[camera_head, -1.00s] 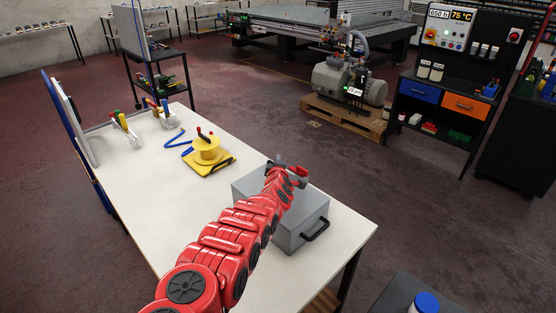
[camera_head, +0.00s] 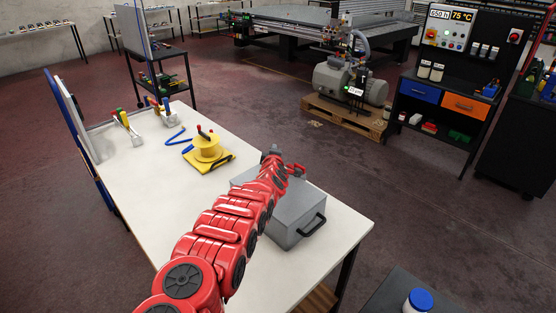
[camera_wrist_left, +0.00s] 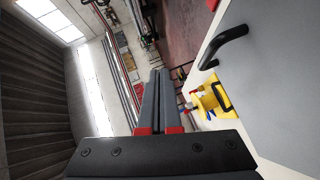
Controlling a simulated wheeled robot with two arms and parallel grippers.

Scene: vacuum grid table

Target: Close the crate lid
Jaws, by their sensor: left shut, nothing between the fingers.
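The grey crate (camera_head: 298,212) stands at the right end of the white table. Its visible top looks flat and down, and a black handle (camera_head: 312,226) is on its front side. My left arm hides the crate's left and rear parts. My left gripper (camera_head: 275,151) is above the far side of the crate, small and partly hidden by its own wrist. In the left wrist view its fingers (camera_wrist_left: 159,78) are together and empty. A grey crate surface (camera_wrist_left: 275,95) with a black handle fills the right of that view, apart from the fingers. My right gripper is not in view.
A yellow spool (camera_head: 207,150) sits on a yellow base left of the crate, beside blue tools (camera_head: 177,138). Coloured clamps (camera_head: 124,119) are at the table's far left. A blue-capped jar (camera_head: 420,300) stands at lower right. The table between spool and front edge is clear.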

